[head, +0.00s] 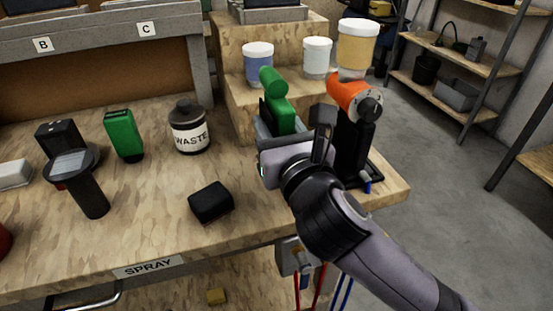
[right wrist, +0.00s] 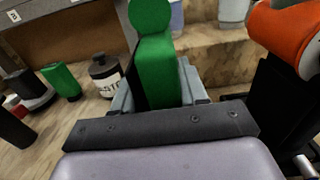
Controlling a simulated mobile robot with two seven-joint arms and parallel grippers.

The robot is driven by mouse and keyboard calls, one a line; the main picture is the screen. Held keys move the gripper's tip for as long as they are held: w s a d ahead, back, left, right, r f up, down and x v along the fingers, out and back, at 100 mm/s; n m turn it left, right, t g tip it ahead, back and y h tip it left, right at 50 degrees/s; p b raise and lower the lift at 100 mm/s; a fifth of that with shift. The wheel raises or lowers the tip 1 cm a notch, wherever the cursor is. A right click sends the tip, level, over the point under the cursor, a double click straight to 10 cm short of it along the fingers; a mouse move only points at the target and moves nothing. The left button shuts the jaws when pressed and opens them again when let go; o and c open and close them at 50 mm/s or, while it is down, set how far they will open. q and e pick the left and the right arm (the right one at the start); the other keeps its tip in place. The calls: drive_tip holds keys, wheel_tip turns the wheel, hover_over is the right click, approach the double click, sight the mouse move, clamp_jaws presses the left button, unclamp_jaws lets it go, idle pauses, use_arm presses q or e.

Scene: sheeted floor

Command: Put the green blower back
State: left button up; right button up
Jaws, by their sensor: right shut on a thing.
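The green blower (head: 278,103) has a round green head and an upright green body. My right gripper (head: 270,128) is shut on its lower body, between the stepped wooden block and the orange-headed blower. In the right wrist view, the green blower (right wrist: 160,72) stands upright between the grey fingers (right wrist: 160,100). Its lower end is hidden by the gripper, so I cannot tell whether it touches anything below. The orange-headed blower (head: 350,93) is upright on a black stand (head: 352,150) just to the right. My left gripper is not in view.
On the bench lie a waste bottle (head: 190,135), a green-and-black pack (head: 123,133), a black block (head: 211,202) and a black round-topped tool (head: 82,180). Several jars, including a yellow one (head: 357,45), stand on the wooden steps (head: 240,100). The bench front is partly clear.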

wheel_tip(320, 180, down, 5)
drive_tip(key=shift+f+b, duration=0.15)
drive_tip(key=shift+b, duration=0.65)
drive_tip(key=o, duration=0.7)
drive_tip(key=p+v, duration=0.1)
drive_tip(key=v, duration=1.1)
